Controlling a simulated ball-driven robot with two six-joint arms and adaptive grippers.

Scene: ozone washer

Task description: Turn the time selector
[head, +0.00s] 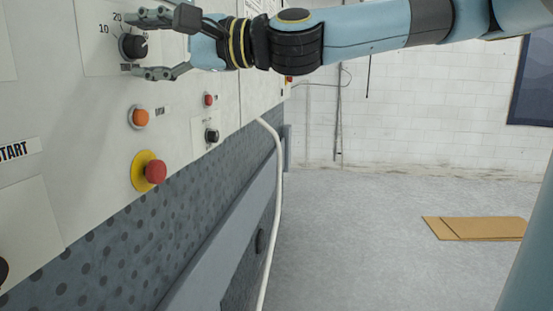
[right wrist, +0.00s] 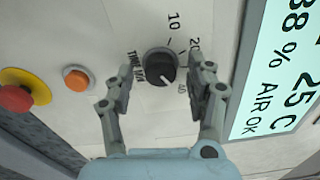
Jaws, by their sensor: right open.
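The time selector is a round black knob (head: 133,47) on the white panel, with 10 and 20 printed around it. In the right wrist view the knob (right wrist: 160,66) has a white mark toward the lower right, by a partly hidden number. My right gripper (head: 150,44) is open in front of the knob, one finger above it and one below. In the right wrist view the knob lies between the fingertips (right wrist: 164,78), with a gap at least on the left; contact on the right cannot be told. My left gripper is out of view.
Below the knob are an orange button (head: 139,117), a red emergency stop (head: 154,171) on yellow, a small red button (head: 209,100) and another black knob (head: 211,135). A lit display (right wrist: 280,70) is beside the selector. Flat cardboard (head: 475,228) lies on the otherwise open floor.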

